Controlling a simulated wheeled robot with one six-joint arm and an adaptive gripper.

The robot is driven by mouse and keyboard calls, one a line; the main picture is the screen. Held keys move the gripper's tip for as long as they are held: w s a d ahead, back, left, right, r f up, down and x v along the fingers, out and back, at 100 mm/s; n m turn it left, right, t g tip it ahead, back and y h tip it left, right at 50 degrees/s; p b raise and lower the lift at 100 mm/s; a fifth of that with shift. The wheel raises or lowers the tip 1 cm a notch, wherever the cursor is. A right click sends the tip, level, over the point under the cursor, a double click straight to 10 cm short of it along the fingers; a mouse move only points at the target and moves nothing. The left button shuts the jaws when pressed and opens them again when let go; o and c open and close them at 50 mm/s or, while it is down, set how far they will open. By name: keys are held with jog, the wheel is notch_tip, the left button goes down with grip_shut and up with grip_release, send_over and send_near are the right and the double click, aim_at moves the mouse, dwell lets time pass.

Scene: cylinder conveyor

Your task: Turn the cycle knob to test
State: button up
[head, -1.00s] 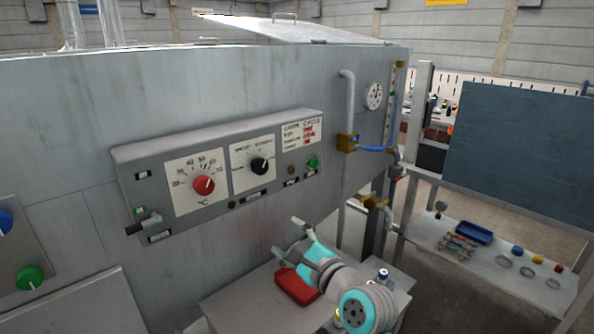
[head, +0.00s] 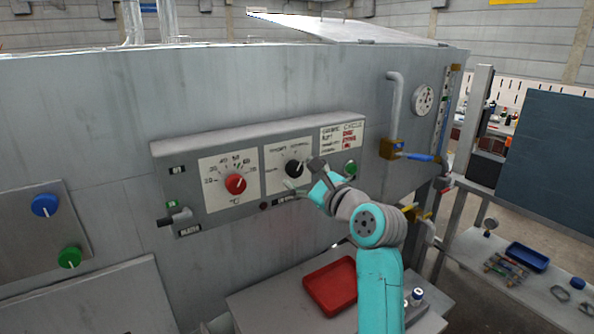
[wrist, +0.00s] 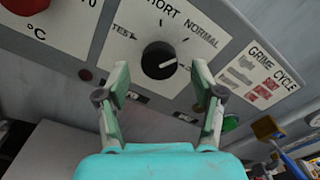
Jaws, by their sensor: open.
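The black cycle knob (head: 294,168) sits on a white plate on the grey control panel (head: 170,152). In the wrist view, the knob (wrist: 158,58) has TEST printed to its left, SHORT above and NORMAL at upper right. Its white pointer line points right and slightly up, on the NORMAL side and away from TEST. My gripper (head: 303,175) is open and empty in front of the panel at the knob. In the wrist view, my gripper's fingers (wrist: 161,76) appear left and right of the knob's lower part. I cannot tell whether they touch it.
The red temperature knob (head: 235,184) is left of the cycle knob. A green button (head: 350,168) and a label plate (head: 340,137) are to the right. A small lever (head: 178,217) juts out at lower left. A red tray (head: 331,286) lies on the table below.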

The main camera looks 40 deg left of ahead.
aim_at(297, 170)
jog(key=shift+x, duration=1.55)
jog(key=c, duration=1.2)
jog(key=shift+o, duration=0.2)
